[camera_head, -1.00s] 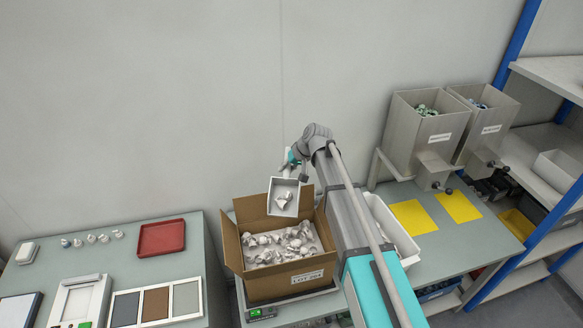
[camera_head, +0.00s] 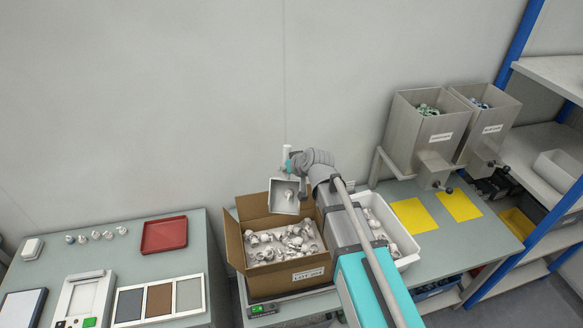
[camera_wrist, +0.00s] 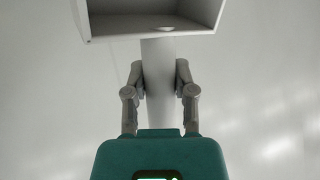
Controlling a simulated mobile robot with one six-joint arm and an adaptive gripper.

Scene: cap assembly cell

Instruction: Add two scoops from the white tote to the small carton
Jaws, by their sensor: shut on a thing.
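My gripper (camera_wrist: 158,88) is shut on the handle of a white scoop, with a finger on each side of the handle (camera_wrist: 158,70). In the head view the square scoop (camera_head: 284,204) hangs above the back of the open brown carton (camera_head: 290,284), with a white piece in it. In the wrist view only a sliver of a pale piece shows in the scoop. The carton holds many white cap-like pieces. The white tote (camera_head: 408,262) stands right of the carton with similar pieces in it; my arm hides its left part.
A scale display (camera_head: 262,310) is at the carton's front. A red tray (camera_head: 164,235), several loose caps and coloured panels lie on the left bench. Two metal hoppers (camera_head: 420,128) and yellow mats (camera_head: 413,215) are at right, beside a blue-posted shelf.

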